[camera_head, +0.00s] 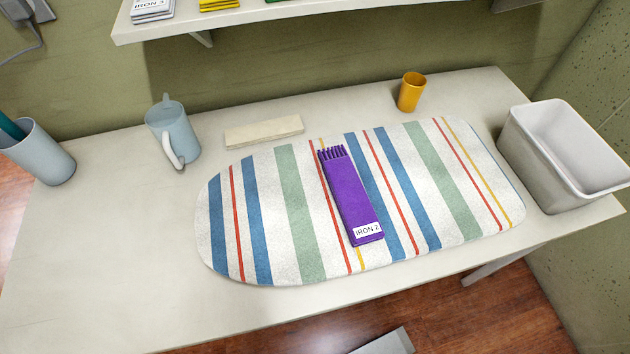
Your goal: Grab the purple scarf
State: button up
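The purple scarf (345,192) lies folded into a long flat strip on the striped ironing mat (220,240). Its fringed end points to the back of the table. A white label reading "IRON 2" is on its near end. Nothing touches or covers the scarf apart from the mat beneath it. My gripper is not in view.
The mat lies on a white table (110,240). A blue-grey jug (177,135), a cream block (264,131), an orange cup (411,92) and a grey bin (545,150) stand around it. A grey container (40,155) is far left. A shelf (250,15) overhangs the back.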

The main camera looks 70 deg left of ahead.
aim_at(362, 226)
jog(key=u, duration=0.25)
jog(key=k, duration=1.35)
jog(key=u, duration=0.2)
